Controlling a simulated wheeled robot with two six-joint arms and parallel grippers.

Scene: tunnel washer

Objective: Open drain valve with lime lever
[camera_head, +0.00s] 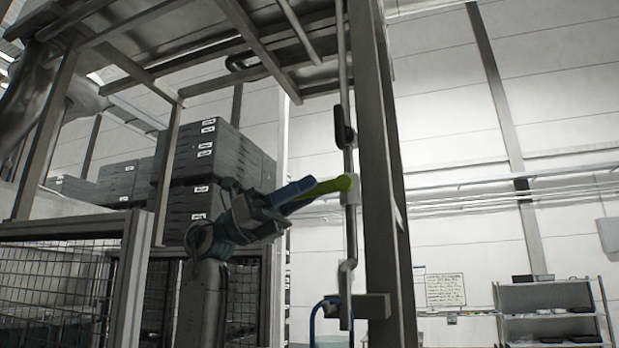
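The lime lever (334,186) sticks out to the left from a grey fitting on a thin upright pipe (350,222), in the middle of the view. It is nearly level, with its left end a little lower. My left gripper (304,195) has blue fingers and reaches in from the lower left. Its fingers lie along both sides of the lever's left end, close together, with lime filling the gap between them. They hide that end of the lever. My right gripper is not in view.
A thick grey post (376,150) stands just right of the pipe. A dark oval handle (344,127) hangs above the lever. Stacked dark crates (208,150) and a mesh fence (60,285) are left. A shelf (548,297) stands far right.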

